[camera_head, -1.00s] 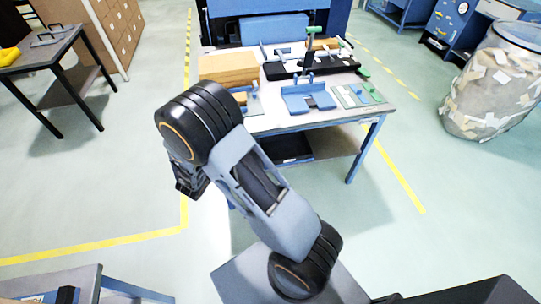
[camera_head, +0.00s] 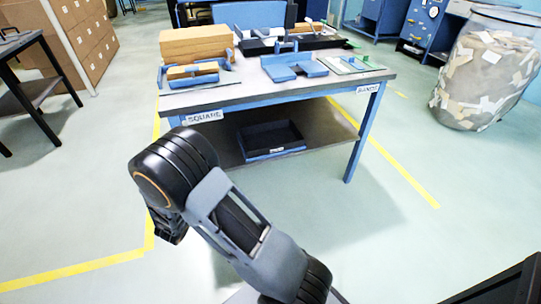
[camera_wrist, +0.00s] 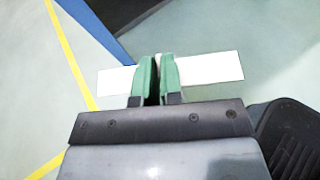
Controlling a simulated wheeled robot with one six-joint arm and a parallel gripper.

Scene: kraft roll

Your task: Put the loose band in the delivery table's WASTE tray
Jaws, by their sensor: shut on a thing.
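The loose band, a flat white strip (camera_wrist: 212,69), lies across my gripper (camera_wrist: 158,60) in the wrist view. The green fingers are shut on its middle, and its two ends stick out on either side. In the head view my arm hides the fingers and the band. A dark open tray (camera_head: 270,139) sits on the lower shelf of the table ahead; the small label on its front is too small to read. No tray marked WASTE can be read.
The table (camera_head: 225,97) ahead has labels "SQUARE" and one less clear at right. Its top holds a cardboard-coloured block (camera_head: 195,44) and blue fixtures (camera_head: 292,65). A clear bin of paper scraps (camera_head: 490,75) stands at right. The floor before the table is open.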

